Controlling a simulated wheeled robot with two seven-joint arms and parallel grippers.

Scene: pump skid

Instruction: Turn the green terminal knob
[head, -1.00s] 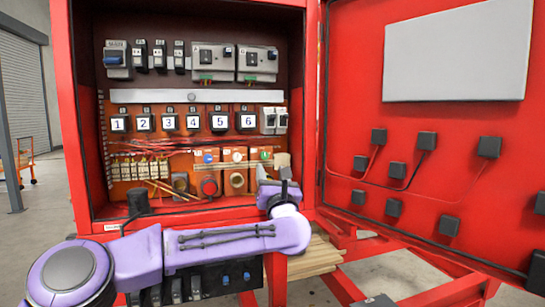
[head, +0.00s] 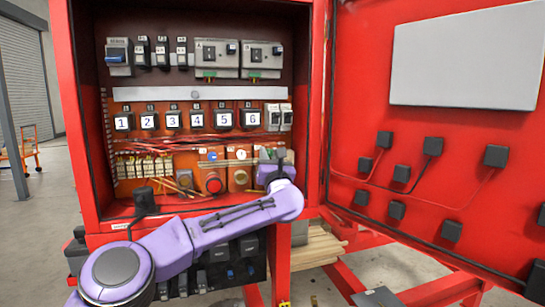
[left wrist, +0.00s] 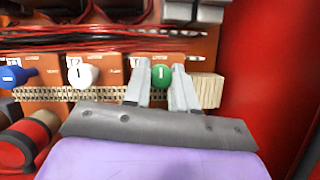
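The green terminal knob (left wrist: 161,76), marked 1, sits on an orange terminal block in the cabinet. In the left wrist view my left gripper (left wrist: 160,82) has one finger on each side of the knob, apart enough that it shows between the tips. I cannot tell whether the fingers touch it. In the head view the left gripper (head: 280,155) is at the lower right of the cabinet interior, and my arm hides part of that area. My right gripper is not in view.
A white knob (left wrist: 84,76) and a blue knob (left wrist: 14,76) are left of the green one. A beige terminal strip (left wrist: 206,90) is close right of the fingers. The red cabinet wall (left wrist: 262,80) stands further right. A red round button (head: 213,183) is lower left.

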